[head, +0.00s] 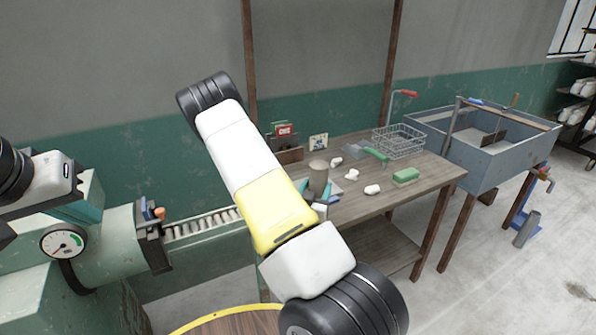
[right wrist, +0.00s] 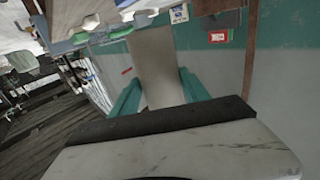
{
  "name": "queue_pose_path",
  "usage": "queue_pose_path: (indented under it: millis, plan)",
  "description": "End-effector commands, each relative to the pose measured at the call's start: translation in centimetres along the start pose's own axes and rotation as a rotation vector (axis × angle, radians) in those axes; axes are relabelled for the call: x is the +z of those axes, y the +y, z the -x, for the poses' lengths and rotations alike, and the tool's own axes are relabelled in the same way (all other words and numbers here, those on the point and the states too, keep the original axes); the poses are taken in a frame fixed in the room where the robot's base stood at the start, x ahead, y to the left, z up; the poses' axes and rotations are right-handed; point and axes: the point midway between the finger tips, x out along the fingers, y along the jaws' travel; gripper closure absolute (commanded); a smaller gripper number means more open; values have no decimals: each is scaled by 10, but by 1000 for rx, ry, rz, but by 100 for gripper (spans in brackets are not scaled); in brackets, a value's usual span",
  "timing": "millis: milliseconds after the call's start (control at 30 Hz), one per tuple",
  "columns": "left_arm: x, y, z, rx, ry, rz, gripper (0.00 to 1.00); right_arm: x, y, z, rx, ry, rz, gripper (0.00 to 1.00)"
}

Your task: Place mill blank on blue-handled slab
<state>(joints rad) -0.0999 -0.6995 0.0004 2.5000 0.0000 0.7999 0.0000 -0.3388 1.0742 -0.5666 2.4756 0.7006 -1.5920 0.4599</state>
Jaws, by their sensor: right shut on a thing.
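The mill blank, a grey-brown cylinder (head: 318,176), stands roughly upright between the teal fingers of my right gripper (head: 318,191), which is shut on it. In the right wrist view the blank (right wrist: 155,62) shows between the two teal fingers of the right gripper (right wrist: 155,95).
The wooden table (head: 430,172) carries white lumps (head: 372,189), a green block (head: 406,175) and a wire basket (head: 398,141). A grey sink (head: 510,150) stands at right. The green machine (head: 110,250) with a gauge and a roller track (head: 200,224) is at left.

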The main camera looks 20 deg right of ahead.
Motion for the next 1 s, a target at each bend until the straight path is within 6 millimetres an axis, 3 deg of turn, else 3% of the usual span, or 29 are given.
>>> queue_pose_path:
  millis: [600, 867, 1000]
  plan:
    - [0, 0, 0, 0, 0, 0, 100, 9, -34, -134, -1, 9, -2, 100]
    - [0, 0, 0, 0, 0, 0, 100, 14, -40, -153, -2, 6, 0, 100]
    - [0, 0, 0, 0, 0, 0, 100, 31, -39, -152, -1, 4, 2, 100]
